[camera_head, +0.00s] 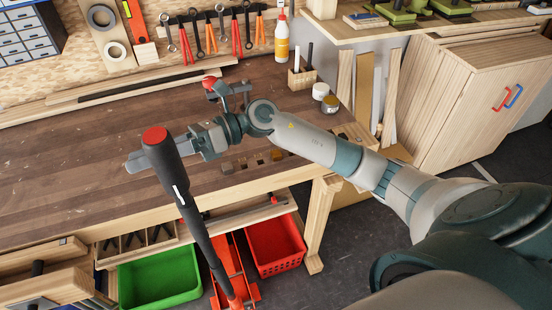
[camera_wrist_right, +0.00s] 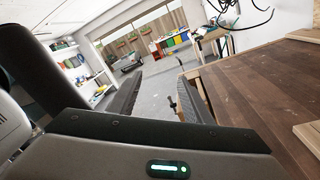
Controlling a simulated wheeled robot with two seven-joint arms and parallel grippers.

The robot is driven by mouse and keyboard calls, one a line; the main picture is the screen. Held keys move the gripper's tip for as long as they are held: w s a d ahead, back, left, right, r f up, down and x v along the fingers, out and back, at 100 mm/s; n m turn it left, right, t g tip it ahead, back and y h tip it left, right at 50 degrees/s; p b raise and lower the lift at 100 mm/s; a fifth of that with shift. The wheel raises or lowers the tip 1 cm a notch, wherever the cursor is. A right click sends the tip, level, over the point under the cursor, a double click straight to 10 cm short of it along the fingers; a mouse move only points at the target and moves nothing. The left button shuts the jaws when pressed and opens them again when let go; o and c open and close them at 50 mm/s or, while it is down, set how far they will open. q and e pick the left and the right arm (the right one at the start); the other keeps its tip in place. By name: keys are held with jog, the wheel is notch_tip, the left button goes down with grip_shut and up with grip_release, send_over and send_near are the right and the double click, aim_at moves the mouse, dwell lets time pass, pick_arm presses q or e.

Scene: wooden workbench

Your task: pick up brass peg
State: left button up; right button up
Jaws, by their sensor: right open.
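A row of several small objects lies on the bench near its front edge, just below my right forearm in the head view. One small brass-coloured piece (camera_head: 277,154) is at the right end of the row; it is too small to tell surely whether it is the brass peg. My right gripper (camera_head: 131,163) is to the left of the row, over the bench, partly hidden behind a black handle. In the wrist view my right gripper (camera_wrist_right: 160,97) has its fingers apart with nothing between them but the distant room. My left gripper is not in view.
A black handle with a red top (camera_head: 156,137) rises before the bench (camera_head: 60,170). A red-headed clamp or vise (camera_head: 212,84), a wooden tool holder (camera_head: 301,78) and two small jars (camera_head: 330,104) stand behind my forearm. The left of the bench is clear.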

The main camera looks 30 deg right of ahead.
jog(key=w+d+f+n+g+h, duration=0.1)
jog(key=w+d+f+n+h, duration=0.15)
jog(key=d+f+h, duration=0.35)
jog(key=w+d+f+n+g+h, duration=0.1)
jog(key=d+f+n+h, duration=0.3)
jog(key=d, duration=0.5)
jog(key=w+d+r+m+h, duration=0.1)
jog(key=d+h, duration=0.3)
jog(key=d, duration=0.5)
jog(key=d+r+h, duration=0.3)
jog(key=d+h, duration=0.1)
jog(key=d, duration=0.5)
jog(key=shift+w+d+r+m, duration=0.25)
jog(key=shift+w+r+m, duration=0.1)
jog(key=shift+w, duration=0.05)
jog(key=shift+f, duration=0.1)
jog(key=p, duration=0.5)
send_over(278, 154)
notch_tip(278, 154, down, 11)
jog(key=shift+r, duration=0.1)
jog(key=shift+f, duration=0.6)
